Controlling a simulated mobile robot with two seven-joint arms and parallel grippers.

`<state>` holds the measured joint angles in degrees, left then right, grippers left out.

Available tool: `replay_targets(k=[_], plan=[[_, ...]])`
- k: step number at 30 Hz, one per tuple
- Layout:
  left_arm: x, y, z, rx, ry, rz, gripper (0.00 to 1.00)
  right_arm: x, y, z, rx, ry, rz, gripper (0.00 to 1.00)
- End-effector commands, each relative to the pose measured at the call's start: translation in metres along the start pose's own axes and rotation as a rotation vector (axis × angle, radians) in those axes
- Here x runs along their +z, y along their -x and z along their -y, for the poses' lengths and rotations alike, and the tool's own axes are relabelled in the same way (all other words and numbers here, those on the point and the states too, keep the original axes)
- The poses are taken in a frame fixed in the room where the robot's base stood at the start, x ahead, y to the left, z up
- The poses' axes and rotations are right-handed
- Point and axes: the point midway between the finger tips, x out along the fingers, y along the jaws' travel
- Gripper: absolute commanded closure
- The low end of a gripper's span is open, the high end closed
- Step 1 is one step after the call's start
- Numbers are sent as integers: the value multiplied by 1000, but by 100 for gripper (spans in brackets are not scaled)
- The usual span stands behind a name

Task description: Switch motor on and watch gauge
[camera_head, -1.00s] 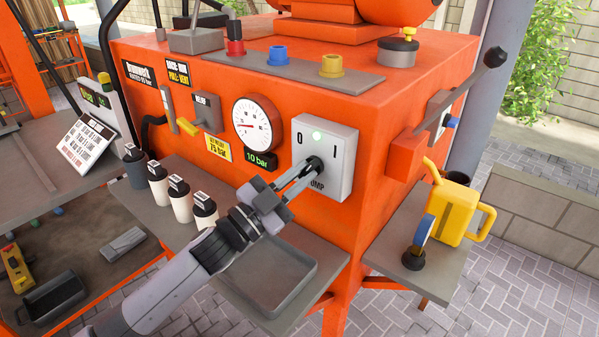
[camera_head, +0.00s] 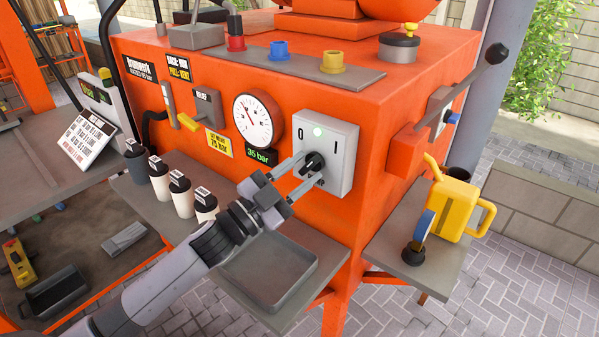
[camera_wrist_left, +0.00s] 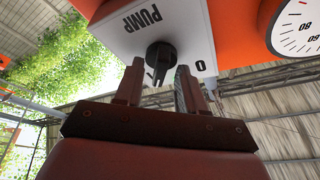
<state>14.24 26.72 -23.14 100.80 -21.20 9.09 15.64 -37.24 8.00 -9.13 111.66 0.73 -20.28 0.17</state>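The motor switch is a grey box (camera_head: 335,150) marked 0, I and PUMP on the orange machine, with a black knob (camera_head: 313,163) and a lit green lamp (camera_head: 318,132). I cannot tell exactly which mark the knob points to. My left gripper (camera_head: 304,172) is open, its fingers apart at either side of the knob. The knob (camera_wrist_left: 160,58) shows between the fingertips in the left wrist view. The round white gauge (camera_head: 252,122) is left of the switch; its small display (camera_head: 262,155) reads 35 bar. My right gripper is out of view.
A yellow-handled relief lever (camera_head: 188,121) and a yellow 75 bar label (camera_head: 218,145) are left of the gauge. White bottles (camera_head: 182,195) and a grey tray (camera_head: 270,270) stand on the shelf below. A yellow can (camera_head: 455,208) is on the right shelf.

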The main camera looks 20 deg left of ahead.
Motion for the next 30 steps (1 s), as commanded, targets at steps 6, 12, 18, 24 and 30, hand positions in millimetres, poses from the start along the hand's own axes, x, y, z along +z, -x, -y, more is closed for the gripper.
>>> replay_targets(k=[6, 12, 18, 24, 30], plan=[[1, 11, -1, 0, 2, 0, 61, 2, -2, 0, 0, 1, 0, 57], [2, 39, -2, 1, 1, 2, 61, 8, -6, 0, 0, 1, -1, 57], [1, 62, -1, 1, 1, 1, 61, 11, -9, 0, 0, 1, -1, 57], [0, 71, 0, 1, -1, 0, 61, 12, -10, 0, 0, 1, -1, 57], [0, 72, 0, 0, -1, -1, 61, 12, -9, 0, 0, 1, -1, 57]])
